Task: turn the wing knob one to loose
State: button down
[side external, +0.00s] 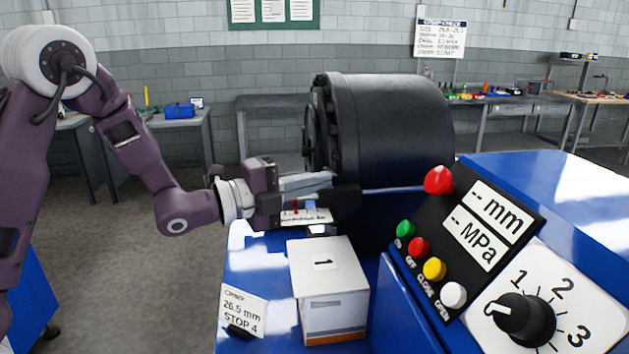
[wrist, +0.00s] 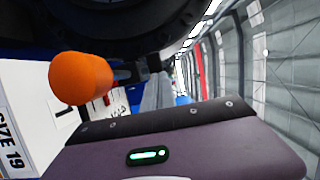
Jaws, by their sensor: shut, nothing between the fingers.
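My gripper (side external: 325,181) is shut and empty at the front of the big black crimper drum (side external: 400,120), just above a small white scale plate (side external: 306,216) with a red and a blue mark. In the wrist view my gripper's grey fingers (wrist: 155,93) lie beyond the purple housing, under the dark drum rim. An orange rounded knob or handle end (wrist: 80,78) is large at the left there, next to a dark stem; I cannot tell how far it is from the fingers. No wing-shaped knob or "loose" mark can be made out clearly.
A white box (side external: 330,290) and a card (side external: 242,312) reading "26.5 mm STOP 4" stand on the blue machine top. A control panel (side external: 459,242) with coloured buttons and a black dial knob (side external: 525,319) numbered 1 to 3 is at right. Open floor lies left.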

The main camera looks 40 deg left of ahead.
aim_at(338, 180)
jog(key=shift+d+n+y, duration=0.15)
jog(key=shift+n+y, duration=0.15)
jog(key=shift+y, duration=0.1)
jog(key=n+y, duration=0.1)
jog(key=d+n+t+y, duration=0.1)
jog(key=y, duration=0.1)
jog(key=n+y, duration=0.1)
jog(key=y, duration=0.1)
jog(key=shift+d+t, duration=0.3)
jog(key=n+y, duration=0.1)
jog(key=y, duration=0.1)
jog(key=n+y, duration=0.1)
jog(key=d+n+y, duration=0.1)
jog(key=y, duration=0.1)
jog(key=shift+w+d+n+y, duration=0.1)
jog(key=shift+w+n+y, duration=0.2)
jog(key=shift+n, duration=0.1)
jog(key=n+y, duration=0.1)
jog(key=n+g+y, duration=0.1)
jog(key=y, duration=0.1)
jog(key=shift+w+d+g+y, duration=0.2)
jog(key=shift+w+g+y, duration=0.1)
jog(key=shift+w+d, duration=0.2)
jog(key=shift+w, duration=0.4)
